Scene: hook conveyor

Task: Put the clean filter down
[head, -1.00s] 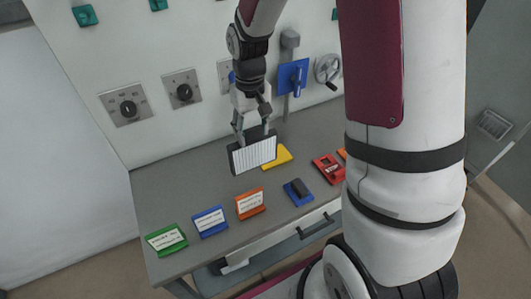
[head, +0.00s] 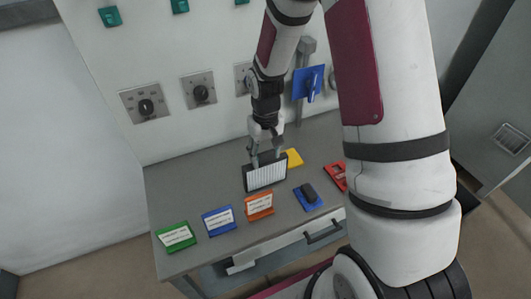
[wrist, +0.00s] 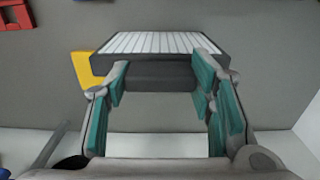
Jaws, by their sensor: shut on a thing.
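The clean filter (head: 265,176) is a dark-framed block with a white pleated face. It is upright over the grey table, just behind the orange labelled block. My gripper (head: 265,157) is above it and shut on its upper edge. In the wrist view the filter (wrist: 160,43) sits between the teal-padded fingers of my gripper (wrist: 160,80). I cannot tell whether its lower edge touches the table.
On the grey table (head: 180,192) stand a green block (head: 176,237), a blue block (head: 219,221), an orange block (head: 259,206), a blue block with a black top (head: 308,196), a yellow piece (head: 294,158) and a red piece (head: 335,175). The table's back left is clear.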

